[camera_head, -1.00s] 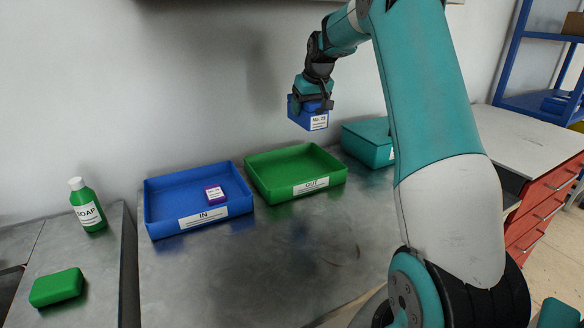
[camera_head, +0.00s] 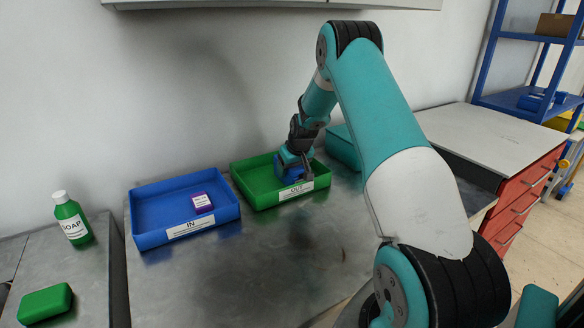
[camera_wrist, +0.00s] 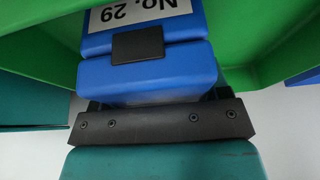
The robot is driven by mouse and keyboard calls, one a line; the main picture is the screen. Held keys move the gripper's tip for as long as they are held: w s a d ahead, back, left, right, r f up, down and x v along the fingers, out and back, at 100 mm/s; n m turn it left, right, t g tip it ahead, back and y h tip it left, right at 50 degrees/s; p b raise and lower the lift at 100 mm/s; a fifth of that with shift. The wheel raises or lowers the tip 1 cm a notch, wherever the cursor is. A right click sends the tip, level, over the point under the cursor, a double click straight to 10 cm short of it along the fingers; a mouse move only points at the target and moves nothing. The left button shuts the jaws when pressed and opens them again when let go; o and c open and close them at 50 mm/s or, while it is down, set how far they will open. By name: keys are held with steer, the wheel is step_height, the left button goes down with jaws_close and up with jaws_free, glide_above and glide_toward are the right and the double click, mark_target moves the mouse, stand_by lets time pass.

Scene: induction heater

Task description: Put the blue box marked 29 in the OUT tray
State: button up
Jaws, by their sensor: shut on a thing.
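The blue box marked No. 29 (camera_wrist: 192,65) is in my gripper, its label facing the wrist camera. My gripper (camera_head: 292,172) is shut on it, low inside the green OUT tray (camera_head: 246,177). In the head view the box (camera_head: 288,174) is mostly hidden by the gripper. Green tray walls surround the box in the wrist view. I cannot tell whether the box touches the tray floor.
The blue IN tray (camera_head: 150,238), left of the OUT tray, holds a purple box (camera_head: 202,203). A teal box (camera_head: 343,146) stands right of the OUT tray. A soap bottle (camera_head: 71,218) and green block (camera_head: 45,304) are at left. The metal bench front (camera_head: 240,275) is clear.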

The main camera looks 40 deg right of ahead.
steer(key=shift+f, duration=0.25)
steer(key=o, duration=1.2)
steer(key=b+v, duration=0.2)
steer(key=v, duration=1)
steer(key=shift+a+f, duration=0.1)
steer(key=shift+a, duration=0.05)
steer(key=s+a+r+n+g+y, duration=0.1)
steer(key=s+a+r+n+y, duration=0.2)
steer(key=a, duration=1.1)
steer(key=s+a+r+n, duration=0.2)
steer(key=s+a+r, duration=0.25)
steer(key=a, duration=0.95)
steer(key=s+a+n+g, duration=0.1)
steer(key=s+a, duration=0.3)
steer(key=s, duration=0.3)
steer(key=s+a+n+g+y, duration=0.1)
steer(key=s+a+n, duration=0.1)
steer(key=s+a, duration=0.3)
steer(key=s+a+n+g+y, duration=0.1)
steer(key=s+a, duration=0.4)
steer(key=s, duration=0.5)
steer(key=shift+r+n, duration=0.25)
steer(key=shift+n, duration=0.25)
